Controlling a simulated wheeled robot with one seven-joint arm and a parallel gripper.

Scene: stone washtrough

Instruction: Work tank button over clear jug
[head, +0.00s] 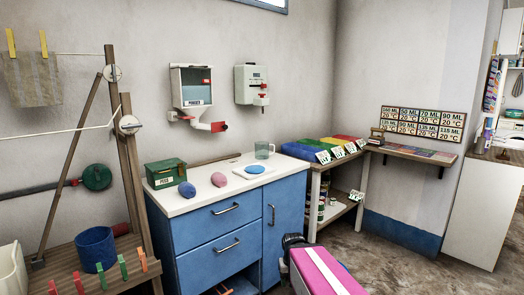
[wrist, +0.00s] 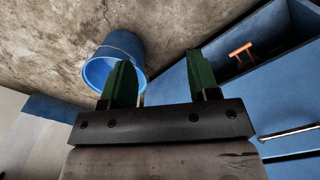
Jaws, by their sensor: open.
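A white wall tank (head: 250,84) with a red button and tap parts (head: 262,92) on its right side hangs above the counter. The clear jug (head: 264,150) stands upright on the counter below it, near the back; I cannot tell whether it is exactly under the outlet. My gripper (wrist: 160,82) has two green fingers spread apart with nothing between them. In the wrist view it is beside a blue cabinet front, and neither tank nor jug shows there. I cannot make out the fingers in the head view.
The counter (head: 180,204) holds a green box (head: 166,173), two egg-shaped lumps and a blue disc (head: 254,169). A powder dispenser (head: 192,90) hangs left of the tank. Coloured bins (head: 312,150) stand right. A blue bucket (wrist: 112,62) shows past my fingers.

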